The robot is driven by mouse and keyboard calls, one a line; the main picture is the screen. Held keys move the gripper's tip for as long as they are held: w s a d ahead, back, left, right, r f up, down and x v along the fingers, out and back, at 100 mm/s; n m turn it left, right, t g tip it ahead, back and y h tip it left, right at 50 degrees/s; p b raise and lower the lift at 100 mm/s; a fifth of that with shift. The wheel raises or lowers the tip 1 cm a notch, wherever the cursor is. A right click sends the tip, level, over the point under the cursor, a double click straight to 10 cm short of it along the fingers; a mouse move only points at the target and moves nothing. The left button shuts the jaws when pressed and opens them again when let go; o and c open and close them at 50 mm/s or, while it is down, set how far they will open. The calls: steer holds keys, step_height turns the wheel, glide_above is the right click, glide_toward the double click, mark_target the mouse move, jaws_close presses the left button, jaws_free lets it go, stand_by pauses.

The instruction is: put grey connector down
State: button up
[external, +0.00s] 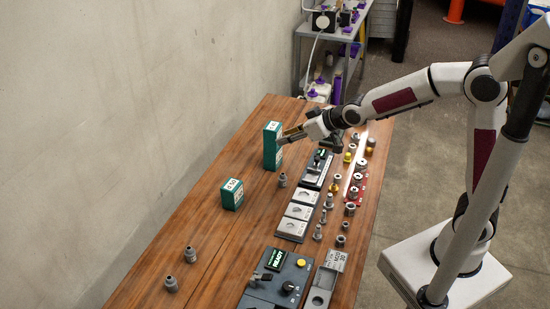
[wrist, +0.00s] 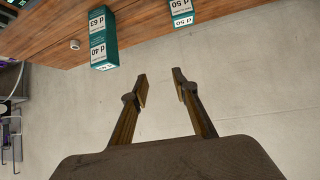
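Several grey connectors stand on the wooden table. One grey connector (external: 282,180) is upright just in front of the tall green box, and two more, a grey connector (external: 190,254) and another grey connector (external: 171,284), stand at the near left. I cannot tell which one the task means. My gripper (external: 284,138) is raised beside the tall green box in the external view. In the wrist view my gripper (wrist: 162,88) has its fingers apart, with nothing between them. A small grey connector (wrist: 75,44) shows there on the table, away from the fingers.
The tall green box (external: 272,148), marked d 63 and d 40 in the wrist view (wrist: 103,40), stands close to my gripper. A smaller green d 50 box (external: 232,195) is nearer. Fittings, grey-white blocks (external: 299,211) and a control unit (external: 275,281) fill the right side. The table's left is mostly clear.

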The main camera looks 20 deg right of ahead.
steer(key=s+d+r+m+h, duration=0.2)
steer(key=s+d, duration=0.2)
steer(key=d, duration=0.6)
steer(key=s+d+r+m+h, duration=0.15)
steer(key=s+d, duration=0.35)
steer(key=d, duration=0.5)
steer(key=s+d+f+m+g+h, duration=0.1)
steer(key=s+d, duration=0.5)
steer(key=s, duration=0.3)
steer(key=s+d+f+m+g+h, duration=0.1)
steer(key=s+d+m+g, duration=0.1)
steer(key=s+d, duration=0.5)
steer(key=shift+s, duration=1.25)
steer(key=shift+f, duration=0.1)
steer(key=o, duration=0.5)
steer(key=shift+c, duration=0.2)
